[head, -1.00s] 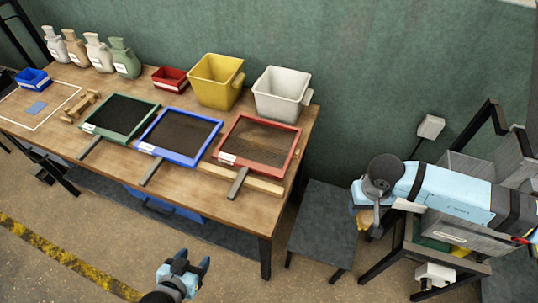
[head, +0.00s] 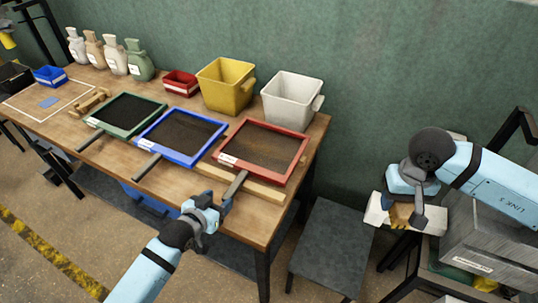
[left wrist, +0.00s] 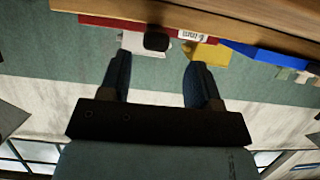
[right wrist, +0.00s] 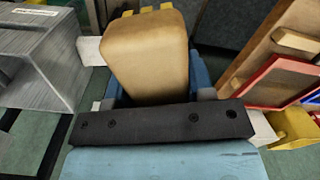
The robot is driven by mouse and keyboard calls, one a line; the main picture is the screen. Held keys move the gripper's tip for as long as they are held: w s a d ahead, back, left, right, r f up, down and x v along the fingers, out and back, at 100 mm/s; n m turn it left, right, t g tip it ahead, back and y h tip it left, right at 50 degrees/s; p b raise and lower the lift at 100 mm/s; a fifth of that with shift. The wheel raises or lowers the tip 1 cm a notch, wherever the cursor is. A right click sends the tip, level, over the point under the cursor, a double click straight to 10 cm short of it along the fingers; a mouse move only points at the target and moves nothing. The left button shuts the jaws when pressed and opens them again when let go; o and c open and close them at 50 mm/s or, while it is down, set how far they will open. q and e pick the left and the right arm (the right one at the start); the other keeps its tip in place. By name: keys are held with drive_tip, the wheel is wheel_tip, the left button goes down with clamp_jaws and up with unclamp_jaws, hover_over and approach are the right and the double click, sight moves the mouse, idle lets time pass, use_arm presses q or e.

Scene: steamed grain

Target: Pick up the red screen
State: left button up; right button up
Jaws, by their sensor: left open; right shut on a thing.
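The red screen (head: 265,148) lies on the wooden table at its right end, with a label on its frame and a dark handle (head: 238,183) over the front edge. My left gripper (head: 225,205) is open near the handle's end. In the left wrist view the handle's dark end (left wrist: 157,41) appears between the spread fingers (left wrist: 158,72), with part of the red frame (left wrist: 95,20) behind; contact is not visible. The block is mostly hidden in the head view.
Blue (head: 180,136) and green (head: 126,114) screens lie left of the red one. Yellow (head: 225,85) and white (head: 290,100) bins stand behind. A dark low table (head: 330,242) stands to the right.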

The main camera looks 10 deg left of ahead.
sight(232, 189)
use_arm(q)
drive_tip(key=shift+d+r+x, duration=0.1)
drive_tip(key=shift+x, duration=0.9)
drive_tip(key=shift+d+r+x, duration=0.1)
drive_tip(key=shift+x, duration=0.95)
drive_tip(key=shift+d+r+x, duration=0.1)
drive_tip(key=shift+d+x, duration=0.05)
drive_tip(key=shift+x, duration=0.85)
drive_tip(key=shift+r, duration=0.1)
clamp_jaws()
